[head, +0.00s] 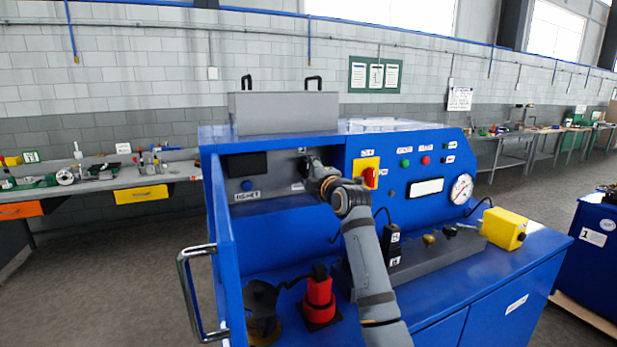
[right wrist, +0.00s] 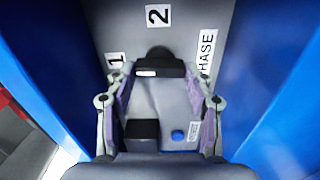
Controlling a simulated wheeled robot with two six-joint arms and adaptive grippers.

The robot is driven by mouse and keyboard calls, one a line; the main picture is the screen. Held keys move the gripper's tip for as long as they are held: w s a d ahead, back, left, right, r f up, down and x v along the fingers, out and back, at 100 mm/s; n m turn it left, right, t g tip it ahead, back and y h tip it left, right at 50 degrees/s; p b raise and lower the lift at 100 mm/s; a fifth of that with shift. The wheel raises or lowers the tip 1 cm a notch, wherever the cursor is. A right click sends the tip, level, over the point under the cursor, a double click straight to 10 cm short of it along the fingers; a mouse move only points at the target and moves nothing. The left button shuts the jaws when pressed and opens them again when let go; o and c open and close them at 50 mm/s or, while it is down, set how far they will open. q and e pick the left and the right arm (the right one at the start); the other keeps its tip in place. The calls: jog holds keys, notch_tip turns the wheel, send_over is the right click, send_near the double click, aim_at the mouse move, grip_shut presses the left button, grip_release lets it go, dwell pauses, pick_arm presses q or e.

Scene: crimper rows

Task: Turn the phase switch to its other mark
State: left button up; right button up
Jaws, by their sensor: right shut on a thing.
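The phase switch shows in the right wrist view as a black bar handle (right wrist: 158,68) on a grey panel. The bar lies across the picture, with a white stripe on its left half, on the side of the mark 1 (right wrist: 116,61). The mark 2 (right wrist: 158,16) is above it and the PHASE label (right wrist: 206,53) is to its right. My right gripper (right wrist: 160,75) has its fingers at the two ends of the bar and is shut on it. In the head view my right gripper (head: 312,170) reaches into the panel recess and hides most of the switch. My left gripper is not in view.
A blue button (head: 247,185) and a dark display (head: 245,163) share the recess. A red knob on a yellow plate (head: 368,174) is close to my right wrist. The open blue door (head: 226,250) with its handle stands at the left. Blue walls flank the recess.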

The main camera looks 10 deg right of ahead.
jog(key=shift+f+n, duration=0.1)
jog(key=shift+n, duration=0.3)
jog(key=o, duration=1.2)
jog(key=shift+c, duration=0.2)
jog(key=s+d, duration=0.2)
jog(key=s, duration=0.9)
jog(key=shift+s, duration=0.4)
jog(key=shift+d, duration=0.15)
